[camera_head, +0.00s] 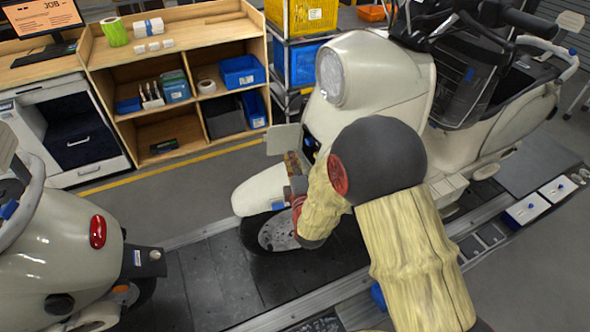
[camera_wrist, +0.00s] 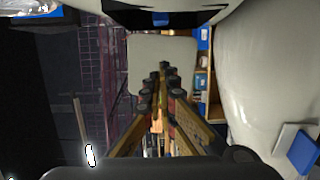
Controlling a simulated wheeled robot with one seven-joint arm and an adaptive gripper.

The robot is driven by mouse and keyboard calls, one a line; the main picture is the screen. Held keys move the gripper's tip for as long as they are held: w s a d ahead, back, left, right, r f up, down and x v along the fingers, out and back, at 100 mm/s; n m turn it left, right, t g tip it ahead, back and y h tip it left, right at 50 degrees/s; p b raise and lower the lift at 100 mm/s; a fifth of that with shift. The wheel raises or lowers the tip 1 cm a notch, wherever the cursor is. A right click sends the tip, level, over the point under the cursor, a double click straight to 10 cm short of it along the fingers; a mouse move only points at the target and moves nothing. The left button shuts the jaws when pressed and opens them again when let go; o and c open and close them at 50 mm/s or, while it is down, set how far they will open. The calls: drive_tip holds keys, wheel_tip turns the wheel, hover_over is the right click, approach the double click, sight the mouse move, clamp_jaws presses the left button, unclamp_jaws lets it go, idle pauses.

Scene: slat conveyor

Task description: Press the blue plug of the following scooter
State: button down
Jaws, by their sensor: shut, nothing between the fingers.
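The following scooter (camera_head: 385,75) is cream-coloured and stands on the slat conveyor, in the middle of the head view. A small blue part (camera_head: 309,144), which looks like the blue plug, shows in a dark recess in its front. In the wrist view, a blue piece (camera_wrist: 161,19) sits in a dark recess at the top, above my fingertips in the picture. My gripper (camera_wrist: 165,72) is shut and empty, its fingertips apart from that blue piece in the picture. In the head view my arm hides most of the gripper and part of the scooter's front.
Another cream scooter (camera_head: 62,245) with a red tail light stands at the left. The dark conveyor slats (camera_head: 205,280) are bare between the scooters. A wooden shelf (camera_head: 180,60) with blue bins and stacked yellow and blue crates (camera_head: 298,18) stand behind.

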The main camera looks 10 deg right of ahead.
sight(310, 141)
drive_tip(key=w, duration=0.1)
drive_tip(key=w+d, duration=0.1)
drive_tip(key=shift+w, duration=0.4)
drive_tip(key=shift+d+b, duration=0.3)
drive_tip(key=shift+d, duration=0.8)
drive_tip(key=shift+w+d, duration=0.15)
drive_tip(key=shift+d, duration=0.3)
drive_tip(key=shift+w+d+b, duration=0.25)
drive_tip(key=shift+d+b, duration=0.55)
drive_tip(key=shift+d, duration=0.35)
